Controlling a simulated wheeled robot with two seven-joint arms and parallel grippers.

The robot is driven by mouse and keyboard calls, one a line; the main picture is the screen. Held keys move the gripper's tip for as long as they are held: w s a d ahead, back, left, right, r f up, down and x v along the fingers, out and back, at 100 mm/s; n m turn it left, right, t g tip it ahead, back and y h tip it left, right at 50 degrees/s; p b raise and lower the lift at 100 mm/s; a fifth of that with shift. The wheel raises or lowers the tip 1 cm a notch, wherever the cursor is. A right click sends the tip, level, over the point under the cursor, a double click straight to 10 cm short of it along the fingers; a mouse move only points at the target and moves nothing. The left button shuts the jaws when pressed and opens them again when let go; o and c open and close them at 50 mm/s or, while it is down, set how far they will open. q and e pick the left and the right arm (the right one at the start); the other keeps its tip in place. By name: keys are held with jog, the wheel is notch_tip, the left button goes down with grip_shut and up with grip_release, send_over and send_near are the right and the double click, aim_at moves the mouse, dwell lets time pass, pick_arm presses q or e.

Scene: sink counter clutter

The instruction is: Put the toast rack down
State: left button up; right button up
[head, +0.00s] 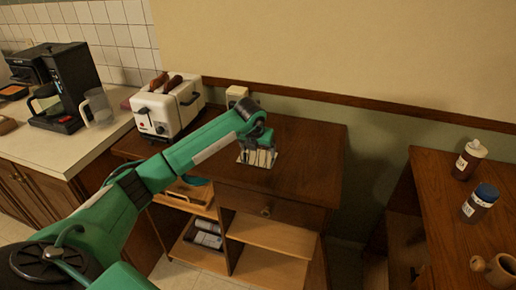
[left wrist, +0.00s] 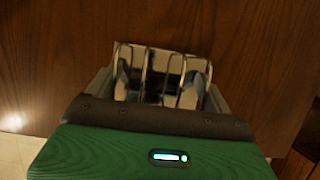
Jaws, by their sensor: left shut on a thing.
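The toast rack (head: 257,158) is a small metal rack with upright wire loops on a pale base. It is at the top of the brown wooden cabinet (head: 300,180), near the middle of its surface. My left gripper (head: 259,148) is over the rack from above and shut on it. In the left wrist view, the wire loops of the rack (left wrist: 163,70) show between the fingers of my left gripper (left wrist: 163,85). I cannot tell whether the base touches the wood. My right gripper is not in view.
A white toaster (head: 165,108) with brown toast stands at the cabinet's back left. A small pale box (head: 236,95) is at the back by the wall. The cabinet top right of the rack is clear. Two bottles (head: 468,158) (head: 480,203) and a mug (head: 496,270) stand on the right table.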

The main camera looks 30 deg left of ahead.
aim_at(256, 159)
pick_arm(q)
jog(key=o, duration=1)
jog(key=shift+o, duration=0.4)
jog(key=shift+r, duration=0.2)
jog(key=v, duration=0.4)
jog(key=shift+s+r, duration=0.1)
jog(key=b+v, duration=0.1)
jog(key=v, duration=0.6)
jog(key=shift+s+r, duration=0.2)
jog(key=shift+r, duration=0.1)
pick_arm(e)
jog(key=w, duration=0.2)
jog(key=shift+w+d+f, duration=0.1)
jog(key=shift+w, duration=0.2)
pick_arm(q)
jog(key=shift+d, duration=0.1)
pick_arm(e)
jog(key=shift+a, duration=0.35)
